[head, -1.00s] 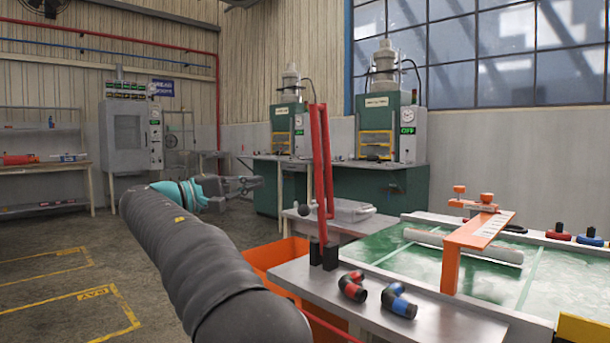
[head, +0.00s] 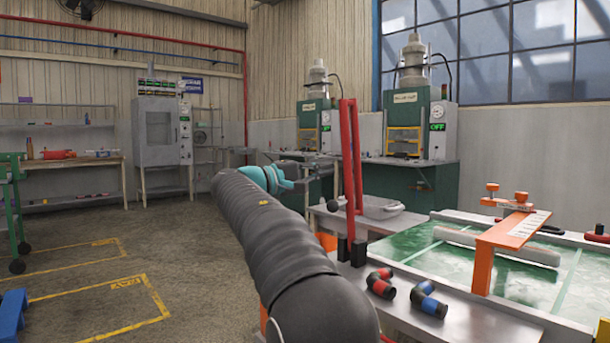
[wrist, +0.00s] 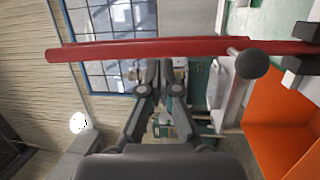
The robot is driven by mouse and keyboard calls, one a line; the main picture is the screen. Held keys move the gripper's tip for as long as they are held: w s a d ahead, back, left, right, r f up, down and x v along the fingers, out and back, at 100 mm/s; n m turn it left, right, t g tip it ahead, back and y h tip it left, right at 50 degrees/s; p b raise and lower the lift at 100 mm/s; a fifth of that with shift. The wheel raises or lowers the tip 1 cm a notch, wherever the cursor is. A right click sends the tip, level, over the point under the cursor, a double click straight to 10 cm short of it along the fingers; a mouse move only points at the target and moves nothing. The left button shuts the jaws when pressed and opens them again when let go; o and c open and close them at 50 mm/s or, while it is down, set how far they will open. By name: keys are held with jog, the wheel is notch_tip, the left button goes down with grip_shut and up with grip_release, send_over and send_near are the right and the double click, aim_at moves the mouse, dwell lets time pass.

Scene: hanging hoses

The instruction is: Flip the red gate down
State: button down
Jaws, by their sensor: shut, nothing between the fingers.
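The red gate (head: 347,150) stands upright at the near left corner of the steel table, in black brackets (head: 352,249) at its foot. A black ball knob (head: 333,206) sticks out from its lower left side. In the wrist view the gate (wrist: 110,50) lies across the upper picture, with the knob (wrist: 252,64) to the right. My gripper (wrist: 159,68) is shut and empty, its fingertips close to the gate's bar; I cannot tell whether they touch. In the head view my gripper (head: 322,168) is just left of the gate, partly hidden by my arm.
An orange bin (wrist: 275,130) is below the gate. Pipe elbows with red (head: 381,283) and blue (head: 428,301) bands lie on the steel table (head: 480,325). An orange bracket (head: 500,240) spans the green bed to the right.

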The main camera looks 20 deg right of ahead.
aim_at(344, 165)
jog(key=shift+w+d+r, duration=0.1)
jog(key=shift+w+d, duration=0.05)
jog(key=shift+d, duration=0.7)
jog(key=shift+w+d+r, duration=0.1)
jog(key=shift+d, duration=0.7)
jog(key=shift+r, duration=0.15)
